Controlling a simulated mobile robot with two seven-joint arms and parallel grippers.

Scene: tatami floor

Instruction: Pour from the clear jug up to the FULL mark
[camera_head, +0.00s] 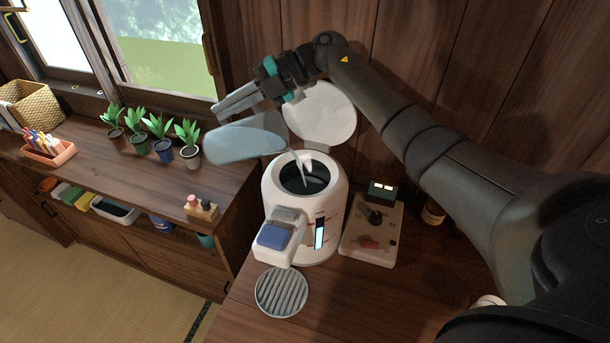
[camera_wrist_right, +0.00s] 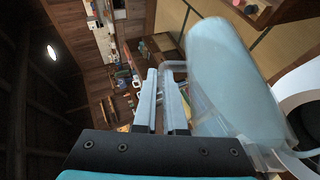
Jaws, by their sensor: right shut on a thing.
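The clear jug (camera_head: 245,140) is tipped on its side above the white pot (camera_head: 270,187), its mouth towards the pot's opening. A thin pale stream (camera_head: 301,170) runs from it into the dark inside of the pot. The pot's round lid (camera_head: 322,110) stands open behind. On its front, a gauge window (camera_head: 320,233) shows a pale blue column with a dark part above; the marks beside it are too small to read. My right gripper (camera_head: 224,108) is shut on the jug, whose bluish body (camera_wrist_right: 228,75) fills the right wrist view beside the fingers (camera_wrist_right: 160,85). My left gripper is not in view.
A round ribbed tray (camera_head: 282,292) lies in front of the pot. A control box with a knob (camera_head: 372,232) stands right of it. Several potted plants (camera_head: 157,133) line the left counter. Bare wood lies at the front right.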

